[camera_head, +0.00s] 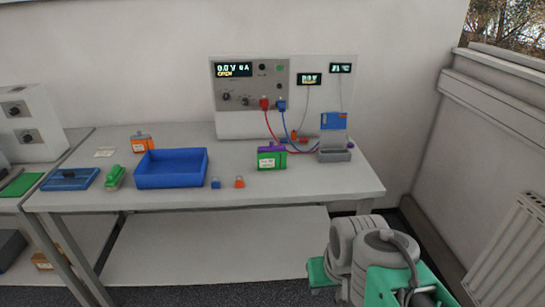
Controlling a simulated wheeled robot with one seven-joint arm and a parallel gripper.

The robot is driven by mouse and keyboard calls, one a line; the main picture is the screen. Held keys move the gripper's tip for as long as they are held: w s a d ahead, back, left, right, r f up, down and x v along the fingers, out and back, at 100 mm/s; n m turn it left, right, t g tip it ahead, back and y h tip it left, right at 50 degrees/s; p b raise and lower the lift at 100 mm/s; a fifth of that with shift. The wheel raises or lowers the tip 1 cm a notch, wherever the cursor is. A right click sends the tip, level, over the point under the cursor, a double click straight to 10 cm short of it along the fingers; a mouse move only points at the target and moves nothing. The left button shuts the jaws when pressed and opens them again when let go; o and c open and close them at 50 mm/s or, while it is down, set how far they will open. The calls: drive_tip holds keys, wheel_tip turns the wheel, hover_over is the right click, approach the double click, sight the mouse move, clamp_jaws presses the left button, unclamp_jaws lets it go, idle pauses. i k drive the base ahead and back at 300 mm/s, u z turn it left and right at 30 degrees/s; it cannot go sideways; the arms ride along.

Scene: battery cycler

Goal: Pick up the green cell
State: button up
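A green box-shaped cell (267,161) with a white label and a purple top stands upright on the bench, right of centre and in front of the cycler. A second green object (115,177) lies on the bench just left of the blue tray; it is too small to tell exactly what it is. My arm's grey and green links fill the lower right, in front of the bench's right end. My gripper's fingers are not visible, so whether it is open or shut does not show. Nothing touches the green cell from my arm.
The cycler (228,92) stands at the back with red and blue leads. A blue tray (172,183) is left of centre, an orange cell (142,145) behind it. A grey holder (335,154) with a blue-topped item is right of the green cell. Small clips (239,182) lie in front.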

sight(275, 159)
drive_tip(key=z, duration=0.55)
drive_tip(key=k, duration=0.6)
drive_tip(key=z, duration=0.1)
drive_tip(key=i, duration=1.25)
drive_tip(key=u, duration=1.55)
drive_tip(key=i, duration=1.1)
drive_tip(key=u, duration=1.2)
